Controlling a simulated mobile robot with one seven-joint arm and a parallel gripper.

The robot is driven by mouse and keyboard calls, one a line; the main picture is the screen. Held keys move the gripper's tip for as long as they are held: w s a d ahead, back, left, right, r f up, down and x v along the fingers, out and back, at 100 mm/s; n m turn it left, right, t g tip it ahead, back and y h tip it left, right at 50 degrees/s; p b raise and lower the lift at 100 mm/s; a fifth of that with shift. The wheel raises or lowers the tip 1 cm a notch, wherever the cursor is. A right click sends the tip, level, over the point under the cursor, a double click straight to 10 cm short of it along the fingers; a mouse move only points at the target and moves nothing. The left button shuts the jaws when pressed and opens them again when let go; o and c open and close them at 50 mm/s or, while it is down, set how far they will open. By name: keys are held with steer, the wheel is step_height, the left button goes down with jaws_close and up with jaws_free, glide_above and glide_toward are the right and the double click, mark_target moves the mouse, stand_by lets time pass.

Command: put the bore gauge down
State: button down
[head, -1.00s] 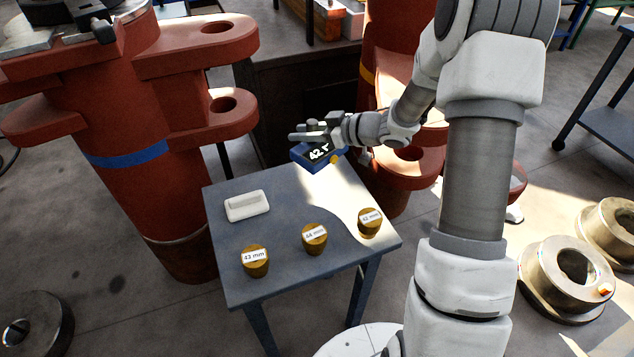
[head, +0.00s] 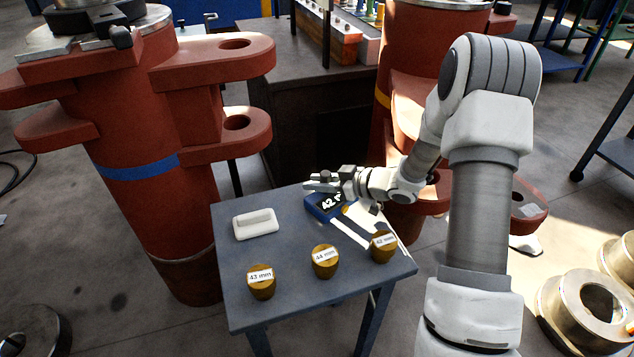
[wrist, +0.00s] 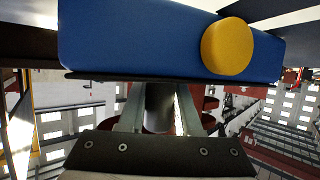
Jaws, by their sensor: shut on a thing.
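The bore gauge (head: 322,209) is a blue box with a display reading 42 and a further digit I cannot make out. In the wrist view, its blue body (wrist: 140,40) and yellow round button fill the top. My gripper (head: 323,184) is shut on the gauge, over the back right part of the blue-grey table (head: 300,297). I cannot tell whether the gauge touches the tabletop. In the wrist view, the fingers (wrist: 160,107) grip a dark stem below the blue body.
A white holder with a recess (head: 256,225) lies on the table's left. Brass pieces labelled 43 mm (head: 261,283), 44 mm (head: 325,262) and 42 mm (head: 383,247) stand along the front. Red machine columns (head: 150,210) rise close behind.

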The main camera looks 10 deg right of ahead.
steer(key=c, duration=0.6)
jaws_free()
steer(key=shift+f, duration=0.1)
